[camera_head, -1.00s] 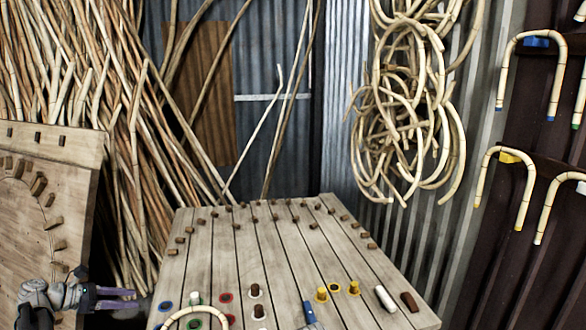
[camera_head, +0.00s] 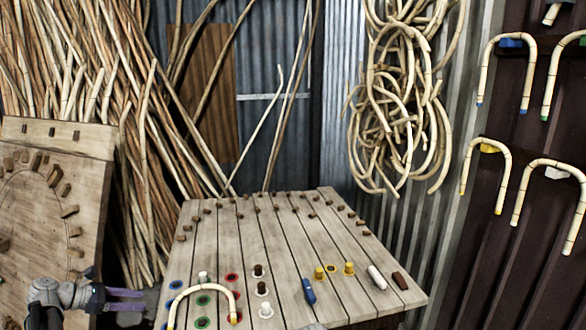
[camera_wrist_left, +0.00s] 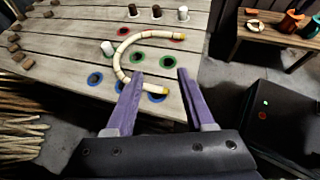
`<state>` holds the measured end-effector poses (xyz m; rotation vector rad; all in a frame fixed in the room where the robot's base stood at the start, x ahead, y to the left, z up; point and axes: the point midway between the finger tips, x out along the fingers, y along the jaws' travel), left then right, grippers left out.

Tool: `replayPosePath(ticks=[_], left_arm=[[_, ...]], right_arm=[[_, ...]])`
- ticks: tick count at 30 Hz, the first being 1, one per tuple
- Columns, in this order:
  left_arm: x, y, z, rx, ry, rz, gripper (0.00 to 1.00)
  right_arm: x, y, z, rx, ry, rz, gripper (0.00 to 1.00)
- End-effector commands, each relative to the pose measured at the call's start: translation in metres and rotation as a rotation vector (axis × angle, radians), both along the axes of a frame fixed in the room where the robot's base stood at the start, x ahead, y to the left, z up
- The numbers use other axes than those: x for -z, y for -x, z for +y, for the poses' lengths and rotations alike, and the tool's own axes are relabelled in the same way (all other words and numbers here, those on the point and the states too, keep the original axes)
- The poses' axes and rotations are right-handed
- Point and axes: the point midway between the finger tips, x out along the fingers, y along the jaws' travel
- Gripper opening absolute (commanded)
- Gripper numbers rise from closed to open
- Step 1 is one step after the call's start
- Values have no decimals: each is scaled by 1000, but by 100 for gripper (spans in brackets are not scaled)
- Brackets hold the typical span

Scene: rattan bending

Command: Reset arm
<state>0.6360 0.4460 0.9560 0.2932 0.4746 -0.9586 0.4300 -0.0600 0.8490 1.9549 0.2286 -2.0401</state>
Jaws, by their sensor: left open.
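My left gripper (camera_head: 125,300) is open and empty at the lower left of the head view, left of the slatted table (camera_head: 215,240). Its two purple fingers also show in the left wrist view (camera_wrist_left: 158,85), spread apart. A bent rattan piece (camera_head: 205,286), a U-shaped arch with a yellow mark at one end, is on the table's near left part. In the left wrist view the rattan piece (camera_wrist_left: 160,29) curves beyond the fingers, and one finger overlaps part of it from this angle. I cannot tell how far apart they are. My right gripper is out of view.
The table holds coloured rings, a blue peg (camera_head: 309,291), a yellow peg (camera_head: 349,268) and small wooden pegs. A pegged wooden board (camera_head: 90,190) stands at left. Bent rattan pieces (camera_head: 497,45) hang on the right rack. A dark box (camera_wrist_left: 265,115) stands right in the wrist view.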

Motion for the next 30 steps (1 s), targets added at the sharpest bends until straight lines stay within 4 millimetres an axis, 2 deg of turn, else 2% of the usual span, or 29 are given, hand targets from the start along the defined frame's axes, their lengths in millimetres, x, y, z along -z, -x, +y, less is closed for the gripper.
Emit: replayPosePath(ticks=[8, 14, 17, 20, 24, 27, 30], left_arm=[[23, 0, -49, 126, -104, -23, 54], [50, 7, -108, 301, -236, -61, 54], [69, 15, -147, 432, -326, -93, 54], [93, 31, -196, 613, -439, -141, 54], [130, 68, -266, 948, -625, -238, 54], [153, 97, -306, 1202, -746, -320, 54], [171, 126, -335, 1449, -847, -400, 54]], right_arm=[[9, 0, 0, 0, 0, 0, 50], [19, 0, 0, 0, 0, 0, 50], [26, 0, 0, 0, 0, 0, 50], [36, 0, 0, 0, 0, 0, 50], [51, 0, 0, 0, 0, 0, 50], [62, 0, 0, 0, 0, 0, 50], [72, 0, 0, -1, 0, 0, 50]])
